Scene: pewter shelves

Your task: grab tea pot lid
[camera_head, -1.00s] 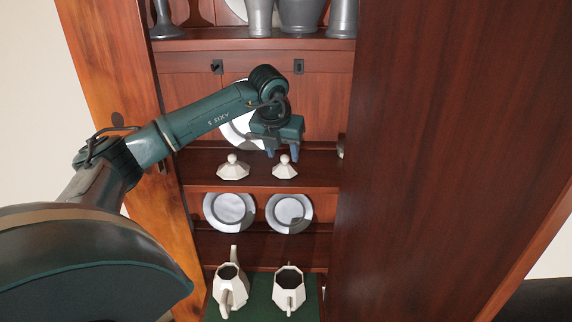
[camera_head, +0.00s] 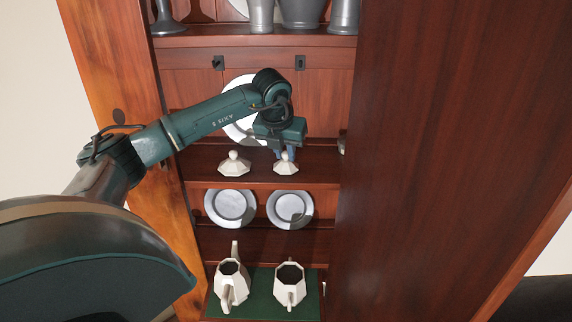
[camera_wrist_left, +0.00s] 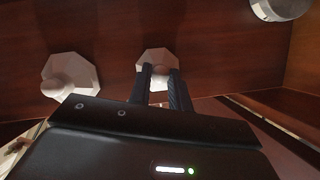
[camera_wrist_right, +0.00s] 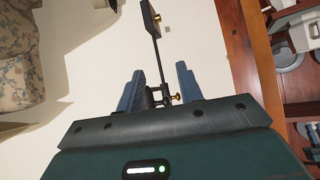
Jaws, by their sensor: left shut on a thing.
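Two white faceted lids with knobs sit side by side on a middle shelf: a left lid (camera_head: 234,167) and a right lid (camera_head: 286,169). My left gripper (camera_head: 285,155) is at the right lid, shut on its knob. In the left wrist view the fingers (camera_wrist_left: 160,72) hide most of the knob; the right lid's rim (camera_wrist_left: 157,54) shows beyond them, and the left lid (camera_wrist_left: 72,76) stands apart to the left. The lid appears to rest on the shelf. My right gripper (camera_wrist_right: 161,76) is open, outside the head view.
Two white lidless pots (camera_head: 231,284) (camera_head: 290,286) stand on a green surface below. Two grey plates (camera_head: 230,208) (camera_head: 290,209) lean on the shelf between. Pewter vessels (camera_head: 300,14) stand above. A large wooden panel (camera_head: 440,150) closes off the right side.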

